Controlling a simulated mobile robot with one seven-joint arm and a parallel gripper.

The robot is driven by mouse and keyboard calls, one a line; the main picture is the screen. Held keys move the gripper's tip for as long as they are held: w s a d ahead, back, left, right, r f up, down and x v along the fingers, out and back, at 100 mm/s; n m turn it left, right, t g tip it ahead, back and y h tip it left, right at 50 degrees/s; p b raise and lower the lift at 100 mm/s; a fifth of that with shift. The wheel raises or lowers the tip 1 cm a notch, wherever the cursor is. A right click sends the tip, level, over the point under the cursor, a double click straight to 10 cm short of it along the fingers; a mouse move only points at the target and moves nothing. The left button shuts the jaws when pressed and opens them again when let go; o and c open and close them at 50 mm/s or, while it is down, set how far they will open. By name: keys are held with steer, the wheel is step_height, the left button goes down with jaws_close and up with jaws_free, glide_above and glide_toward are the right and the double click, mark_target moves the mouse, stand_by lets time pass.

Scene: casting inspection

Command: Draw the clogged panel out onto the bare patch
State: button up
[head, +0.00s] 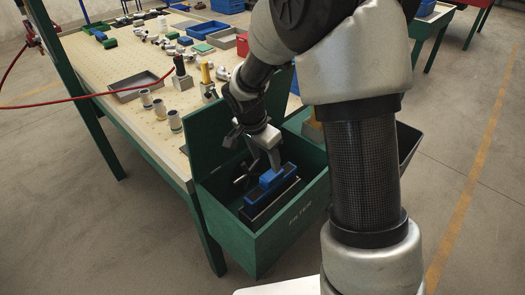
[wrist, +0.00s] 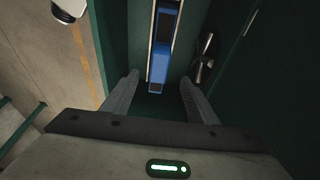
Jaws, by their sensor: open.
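The panel (head: 271,202) sits inside the open green box (head: 287,232) marked FILTER. It is dark with pale edges and has a blue grip block on top. In the wrist view the blue block (wrist: 161,60) lies ahead of the fingertips, roughly midway between them. My gripper (head: 262,160) is over the box, pointing down, its fingers apart and empty. In the wrist view my gripper (wrist: 160,80) shows both fingers spread, with a gap on each side of the block. The panel's lower part is hidden in the box. I cannot tell which surface is the bare patch.
A metal clamp-like part (wrist: 205,60) is at the right of the panel in the wrist view. The box's lid (head: 222,132) stands raised on its left. The pegboard-topped bench (head: 113,78) holds a grey tray (head: 135,87), cups (head: 159,107), and several bins and parts.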

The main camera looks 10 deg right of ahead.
mark_target(274, 183)
steer(key=b+x, duration=0.2)
steer(key=x, duration=1.3)
steer(key=shift+f, duration=0.25)
steer(key=shift+c, duration=0.4)
steer(key=c, duration=1.2)
steer(key=shift+r+p, duration=2.35)
steer(key=shift+r, duration=2.8)
steer(key=shift+r+p, duration=0.85)
steer(key=shift+r, duration=1.05)
